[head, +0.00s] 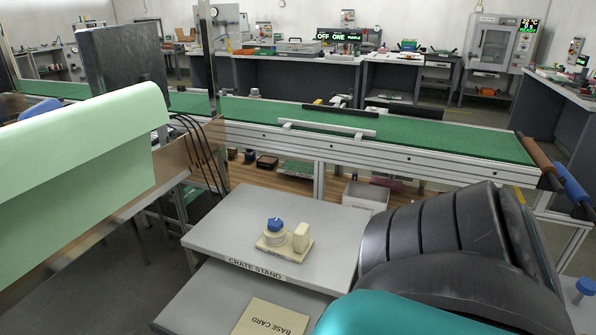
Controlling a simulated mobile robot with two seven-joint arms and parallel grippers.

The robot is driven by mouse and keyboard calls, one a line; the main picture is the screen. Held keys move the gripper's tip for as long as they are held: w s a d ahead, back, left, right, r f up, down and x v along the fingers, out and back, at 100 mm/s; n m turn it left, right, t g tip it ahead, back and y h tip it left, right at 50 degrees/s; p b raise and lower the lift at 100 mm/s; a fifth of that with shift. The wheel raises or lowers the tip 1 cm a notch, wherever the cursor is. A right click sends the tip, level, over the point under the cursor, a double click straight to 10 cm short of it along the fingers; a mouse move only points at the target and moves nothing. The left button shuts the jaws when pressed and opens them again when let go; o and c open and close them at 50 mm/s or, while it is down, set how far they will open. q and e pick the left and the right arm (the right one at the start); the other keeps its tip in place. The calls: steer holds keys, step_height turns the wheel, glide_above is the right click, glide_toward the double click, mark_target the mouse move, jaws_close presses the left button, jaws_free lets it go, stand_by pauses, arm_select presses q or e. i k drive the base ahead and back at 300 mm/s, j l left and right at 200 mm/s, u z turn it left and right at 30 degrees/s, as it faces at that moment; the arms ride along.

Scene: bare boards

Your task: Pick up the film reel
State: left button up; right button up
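I cannot make out a thing that is clearly a film reel. A small cream fixture (273,239) stands on the grey crate stand (330,215). It has a round cream body with a blue knob (275,224) on top and an upright cream block (301,237) beside it, both on a flat cream base. Neither of my grippers shows in the head view.
A light green sheet (75,150) fills the left side. A black ribbed form (440,235) and a teal surface (400,315) block the lower right. A base card (270,318) lies on a lower shelf. A green conveyor (420,132) runs behind.

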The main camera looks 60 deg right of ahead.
mark_target(296, 247)
steer(key=k+l, duration=0.1)
steer(key=l, duration=0.3)
steer(key=k+l, duration=0.1)
steer(key=l, duration=0.65)
steer(key=k+l, duration=0.15)
steer(key=l, duration=0.2)
